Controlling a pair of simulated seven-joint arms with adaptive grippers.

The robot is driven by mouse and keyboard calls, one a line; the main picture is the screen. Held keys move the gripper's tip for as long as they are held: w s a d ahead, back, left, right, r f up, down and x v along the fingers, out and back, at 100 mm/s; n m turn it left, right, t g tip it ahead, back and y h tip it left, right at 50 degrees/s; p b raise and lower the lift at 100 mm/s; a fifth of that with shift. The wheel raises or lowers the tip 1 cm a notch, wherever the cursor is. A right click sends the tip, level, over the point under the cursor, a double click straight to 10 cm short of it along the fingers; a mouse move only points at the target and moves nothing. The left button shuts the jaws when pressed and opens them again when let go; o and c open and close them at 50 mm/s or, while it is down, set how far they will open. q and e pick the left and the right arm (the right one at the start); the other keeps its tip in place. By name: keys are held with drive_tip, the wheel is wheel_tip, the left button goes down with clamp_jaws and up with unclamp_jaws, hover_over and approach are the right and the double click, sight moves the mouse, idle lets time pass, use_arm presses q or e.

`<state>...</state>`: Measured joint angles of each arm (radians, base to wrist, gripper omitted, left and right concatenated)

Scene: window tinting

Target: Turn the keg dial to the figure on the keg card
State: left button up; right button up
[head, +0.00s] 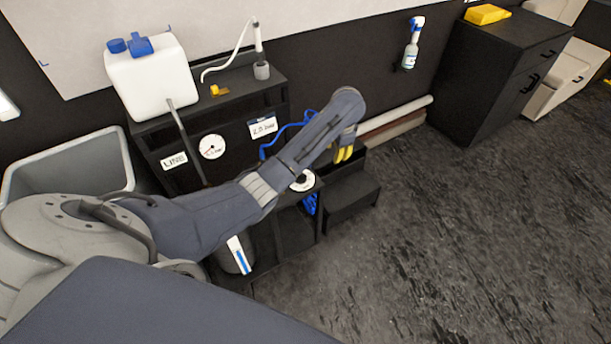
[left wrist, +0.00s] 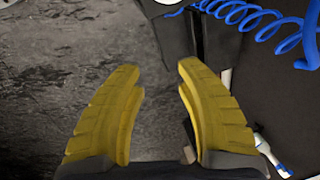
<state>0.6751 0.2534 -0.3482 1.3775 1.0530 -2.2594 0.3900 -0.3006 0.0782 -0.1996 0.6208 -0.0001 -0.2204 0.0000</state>
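A white card with a blue top edge (head: 262,127) is on the front of the black stand; its figure is too small to read surely. A round white dial (head: 303,180) is low on the black unit, partly hidden by my left arm; its setting is unreadable. I cannot tell which part is the keg. My left gripper (head: 345,153), with yellow fingers, is above and right of this dial, apart from it. In the left wrist view its fingers (left wrist: 158,115) are open with nothing between them. My right gripper is not in view.
A round gauge (head: 212,147) is beside a LINE label (head: 174,160). A white jug (head: 150,75) stands on the black stand. A blue coiled hose (left wrist: 262,22) is near the left gripper. A grey bin (head: 70,160) is at left. The floor (head: 470,240) at right is clear.

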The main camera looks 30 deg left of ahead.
sight(305, 175)
use_arm(q)
drive_tip(key=s+a+m+g+y, duration=0.2)
drive_tip(key=s+a+m+y, duration=0.15)
drive_tip(key=m, duration=0.65)
drive_tip(key=shift+h, duration=0.25)
drive_tip(key=x, duration=1.8)
clamp_jaws()
